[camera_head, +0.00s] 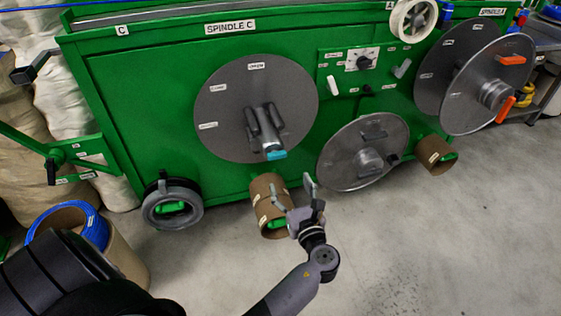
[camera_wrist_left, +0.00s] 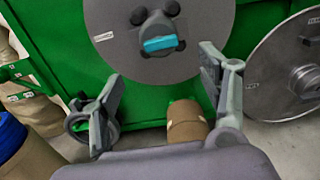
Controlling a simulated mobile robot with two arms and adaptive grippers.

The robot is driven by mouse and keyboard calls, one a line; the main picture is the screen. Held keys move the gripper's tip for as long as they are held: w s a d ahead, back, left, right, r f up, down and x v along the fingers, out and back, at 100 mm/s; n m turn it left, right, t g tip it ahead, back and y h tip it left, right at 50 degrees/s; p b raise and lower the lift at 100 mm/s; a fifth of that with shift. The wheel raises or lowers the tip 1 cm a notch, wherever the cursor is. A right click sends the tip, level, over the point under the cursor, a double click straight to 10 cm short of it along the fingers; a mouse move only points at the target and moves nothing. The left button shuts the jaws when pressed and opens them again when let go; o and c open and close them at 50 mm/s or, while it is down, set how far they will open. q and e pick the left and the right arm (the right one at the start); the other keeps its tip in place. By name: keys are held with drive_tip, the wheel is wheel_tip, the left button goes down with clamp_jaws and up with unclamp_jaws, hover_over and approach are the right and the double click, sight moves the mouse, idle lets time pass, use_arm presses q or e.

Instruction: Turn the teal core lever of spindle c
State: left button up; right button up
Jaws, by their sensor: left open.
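The large grey disc (camera_head: 225,125) of spindle C stands on the green machine's front panel, under the "SPINDLE C" label (camera_head: 230,27). The teal core lever (camera_head: 276,155) sticks out at the lower end of its grey hub (camera_head: 264,128). In the left wrist view the teal lever (camera_wrist_left: 160,44) lies nearly level at the hub, at top centre. My left gripper (camera_head: 294,190) is open and empty, below and slightly right of the lever, apart from it. In the wrist view its spread fingers (camera_wrist_left: 160,85) are below the lever, one to each side. My right gripper is not in view.
A cardboard core (camera_head: 268,195) stands low beneath the disc, close to my left gripper. A smaller disc (camera_head: 340,145) is on the right, and spindle A's discs (camera_head: 440,75) are farther right. A grey ring (camera_head: 172,205) is at lower left. Floor at lower right is clear.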

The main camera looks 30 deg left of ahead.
sight(278, 156)
use_arm(q)
drive_tip(key=b+x, duration=0.1)
drive_tip(key=x, duration=1)
drive_tip(key=shift+w+a+b, duration=0.15)
drive_tip(key=shift+w+b, duration=0.05)
drive_tip(key=shift+b, duration=0.1)
drive_tip(key=shift+c, duration=0.3)
drive_tip(key=c, duration=1.1)
